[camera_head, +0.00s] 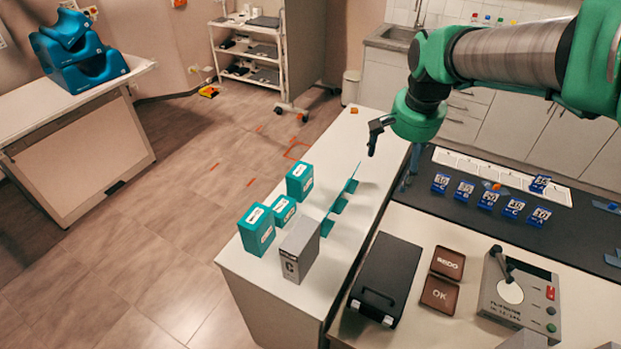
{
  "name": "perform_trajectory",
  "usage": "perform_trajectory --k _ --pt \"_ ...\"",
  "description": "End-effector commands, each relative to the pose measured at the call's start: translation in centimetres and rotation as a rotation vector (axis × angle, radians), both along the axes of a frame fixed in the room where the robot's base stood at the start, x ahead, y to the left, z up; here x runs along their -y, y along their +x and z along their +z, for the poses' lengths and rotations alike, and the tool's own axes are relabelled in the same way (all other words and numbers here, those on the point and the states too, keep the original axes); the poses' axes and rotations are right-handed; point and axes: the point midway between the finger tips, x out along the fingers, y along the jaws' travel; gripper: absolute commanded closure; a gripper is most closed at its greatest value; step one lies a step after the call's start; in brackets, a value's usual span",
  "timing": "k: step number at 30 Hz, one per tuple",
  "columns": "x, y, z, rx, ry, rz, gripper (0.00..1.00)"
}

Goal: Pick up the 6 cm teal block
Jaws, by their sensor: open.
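Three teal blocks with white labels stand on the white counter: a large one at the front left (257,231), a small one in the middle (283,210) and another behind it (300,182). Their label text is too small to read, so I cannot tell which is the 6 cm one. My gripper (372,146) is open and empty above the counter, right of and beyond the blocks. Its fingers show mostly from the side.
A grey block marked C (299,250) stands close to the teal blocks. A thin teal stepped piece (340,202) is to their right. A black case (386,278) lies further right. The far part of the counter (345,140) is mostly clear.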

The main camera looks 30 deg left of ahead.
Motion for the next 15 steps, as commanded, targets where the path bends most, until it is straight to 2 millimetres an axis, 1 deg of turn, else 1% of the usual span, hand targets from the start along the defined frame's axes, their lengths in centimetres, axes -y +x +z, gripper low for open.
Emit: perform_trajectory --k 1,7,11,15 --pt "-1.7 0.5 -0.8 -0.012 -0.003 0.004 0.05" --pt "-7.8 1.8 -3.9 -0.049 -0.013 0.002 0.05" --pt "-11.8 2.3 -6.1 -0.072 -0.021 0.001 0.05" --pt "-16.2 2.4 -8.9 -0.096 -0.033 -0.002 0.05"
